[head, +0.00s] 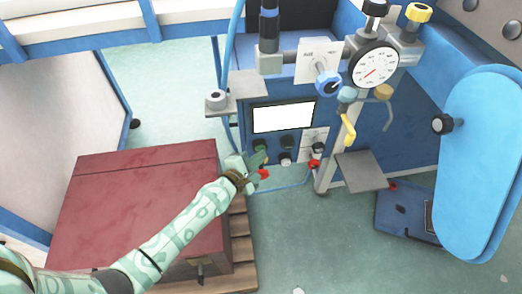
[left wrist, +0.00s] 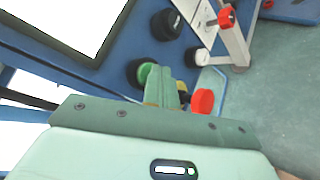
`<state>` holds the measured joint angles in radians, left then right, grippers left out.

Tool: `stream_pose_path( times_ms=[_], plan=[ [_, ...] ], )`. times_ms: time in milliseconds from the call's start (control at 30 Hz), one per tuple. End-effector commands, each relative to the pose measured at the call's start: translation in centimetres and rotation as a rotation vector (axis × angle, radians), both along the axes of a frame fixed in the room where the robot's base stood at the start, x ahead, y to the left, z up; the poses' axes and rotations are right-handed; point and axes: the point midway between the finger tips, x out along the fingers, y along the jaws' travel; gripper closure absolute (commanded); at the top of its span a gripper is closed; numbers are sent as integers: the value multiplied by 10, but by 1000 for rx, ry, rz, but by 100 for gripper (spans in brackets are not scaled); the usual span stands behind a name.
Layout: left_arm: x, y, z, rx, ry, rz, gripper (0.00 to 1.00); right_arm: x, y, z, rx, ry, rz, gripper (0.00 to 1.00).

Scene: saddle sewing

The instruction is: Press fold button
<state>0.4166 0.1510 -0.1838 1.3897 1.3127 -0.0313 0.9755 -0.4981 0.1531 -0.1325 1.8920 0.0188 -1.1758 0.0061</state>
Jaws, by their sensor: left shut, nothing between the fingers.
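The blue machine's control panel carries several round buttons below a white screen (head: 283,117). A green button with a dark ring (head: 260,146) is at the panel's left, and it also shows in the left wrist view (left wrist: 146,72). A black button (head: 287,142) is to its right. A red button (head: 263,174) is lower, and it also shows in the left wrist view (left wrist: 203,101). No label marks a fold button legibly. My left gripper (head: 258,158) is shut and empty, its fingertips at the green button. I cannot tell whether they touch it. My right gripper is out of view.
A dark red box (head: 140,205) on a wooden pallet stands below my left arm. A pressure gauge (head: 373,66), levers and a red knob (head: 314,164) are on the machine to the right. A grey plate (head: 361,171) juts out. The green floor in front is mostly clear.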

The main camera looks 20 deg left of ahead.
Motion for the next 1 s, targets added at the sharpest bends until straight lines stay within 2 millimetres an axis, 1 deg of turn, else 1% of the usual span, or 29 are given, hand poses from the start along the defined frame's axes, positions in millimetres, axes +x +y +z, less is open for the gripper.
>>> stream_pose_path(
  times_ms=[233, 567, 1000],
  plan=[
    [3, 2, 0, 0, 0, 1, 100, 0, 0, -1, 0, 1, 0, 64],
    [2, 2, 1, 0, -1, 2, 100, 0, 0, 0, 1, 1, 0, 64],
    [-14, -9, 1, 1, -1, 0, 100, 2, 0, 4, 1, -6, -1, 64]
  ],
)
